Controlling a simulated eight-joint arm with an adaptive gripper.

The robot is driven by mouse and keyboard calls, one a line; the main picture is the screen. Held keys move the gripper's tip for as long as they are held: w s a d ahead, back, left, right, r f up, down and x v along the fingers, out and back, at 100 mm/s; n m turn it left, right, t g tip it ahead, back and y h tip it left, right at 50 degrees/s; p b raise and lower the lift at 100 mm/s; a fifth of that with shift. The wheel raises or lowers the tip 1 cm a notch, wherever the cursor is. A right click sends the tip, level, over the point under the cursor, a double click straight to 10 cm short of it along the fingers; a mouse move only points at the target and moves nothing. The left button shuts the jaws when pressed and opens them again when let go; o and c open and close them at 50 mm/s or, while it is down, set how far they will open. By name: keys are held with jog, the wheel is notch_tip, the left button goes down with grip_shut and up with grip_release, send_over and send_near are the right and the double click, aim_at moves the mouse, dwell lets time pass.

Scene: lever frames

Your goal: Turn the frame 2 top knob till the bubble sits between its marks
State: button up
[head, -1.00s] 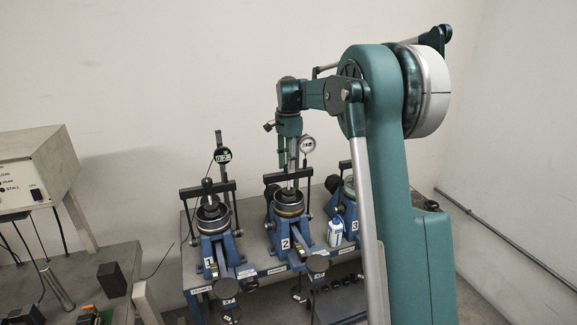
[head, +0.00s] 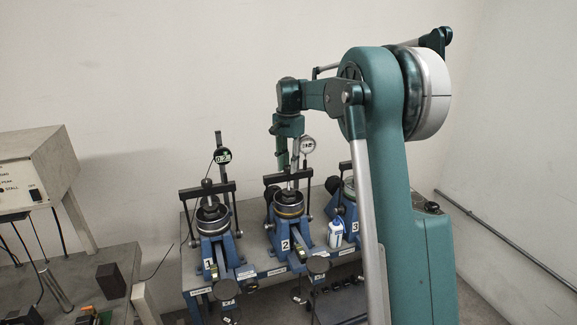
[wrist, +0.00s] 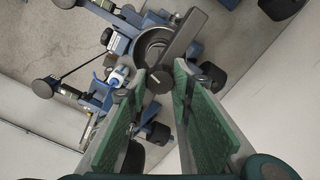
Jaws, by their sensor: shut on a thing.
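Frame 2 (head: 287,236) is the blue stand marked 2, in the middle of the head view. My gripper (wrist: 159,82) reaches down from above over this frame. In the wrist view its two green-padded fingers close in on a small dark knob (wrist: 158,78), which I take for the frame 2 top knob. A small yellowish vial (head: 302,254) shows on the sloping arm of frame 2. Its bubble and marks are too small to read.
Frame 1 (head: 211,245) stands to the left with a digital gauge (head: 222,155). Frame 3 (head: 345,205) is to the right, partly behind my arm. A white and blue bottle (head: 336,233) stands between frames 2 and 3. A control box (head: 35,170) is at far left.

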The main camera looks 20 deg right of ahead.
jog(key=o, duration=0.9)
jog(key=shift+r, duration=0.15)
notch_tip(320, 180, up, 12)
jog(key=shift+w+f, duration=0.1)
dwell(0.4)
